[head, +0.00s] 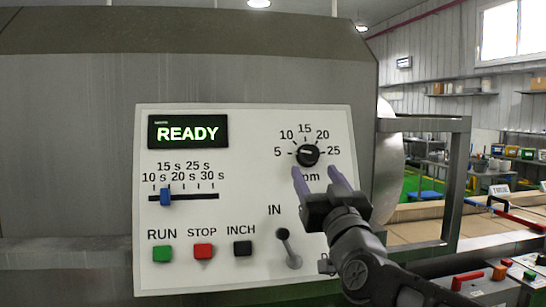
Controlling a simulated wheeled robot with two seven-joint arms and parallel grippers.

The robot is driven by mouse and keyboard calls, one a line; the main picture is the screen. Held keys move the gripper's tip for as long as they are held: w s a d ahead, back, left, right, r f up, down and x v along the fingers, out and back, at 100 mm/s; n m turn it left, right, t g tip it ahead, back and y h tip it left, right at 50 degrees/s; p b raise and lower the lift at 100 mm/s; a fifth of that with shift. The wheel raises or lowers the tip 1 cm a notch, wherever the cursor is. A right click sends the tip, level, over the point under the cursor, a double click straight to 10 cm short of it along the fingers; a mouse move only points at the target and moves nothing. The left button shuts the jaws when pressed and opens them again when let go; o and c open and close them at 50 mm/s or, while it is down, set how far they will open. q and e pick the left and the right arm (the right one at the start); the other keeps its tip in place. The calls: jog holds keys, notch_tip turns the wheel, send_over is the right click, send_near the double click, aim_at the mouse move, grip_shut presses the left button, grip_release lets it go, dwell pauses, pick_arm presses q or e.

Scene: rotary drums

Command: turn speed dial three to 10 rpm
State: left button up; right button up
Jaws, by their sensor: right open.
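The speed dial (307,155) is a round black knob at the upper right of a pale control panel (255,120). Around it are marks 5, 10, 15, 20 and 25, with "rpm" below, partly covered by my gripper. A small white mark shows on the dial's left half; its exact setting is too small to read. My right gripper (317,175) is open, its two purple fingers pointing up just below the dial. I cannot tell whether they touch it. My left gripper is not in view.
The panel has a READY display (188,132), a blue time slider (165,197), a green RUN button (163,254), a red STOP button (203,251), a black INCH button (242,249) and an IN lever (288,249). The lever stands close left of my right wrist.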

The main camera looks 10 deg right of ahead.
aim_at(312, 156)
jog(key=p+x, duration=0.1)
jog(key=x, duration=0.1)
jog(key=p+x, duration=0.1)
jog(key=x, duration=0.1)
jog(key=d+p+x, duration=0.1)
jog(key=x, duration=0.1)
jog(key=shift+d+r, duration=0.1)
jog(key=shift+r, duration=0.2)
jog(key=shift+w+p, duration=0.35)
jog(key=shift+w, duration=0.05)
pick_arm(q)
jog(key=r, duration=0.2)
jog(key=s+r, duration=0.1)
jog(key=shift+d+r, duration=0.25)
pick_arm(e)
jog(key=shift+r, duration=0.1)
grip_shut()
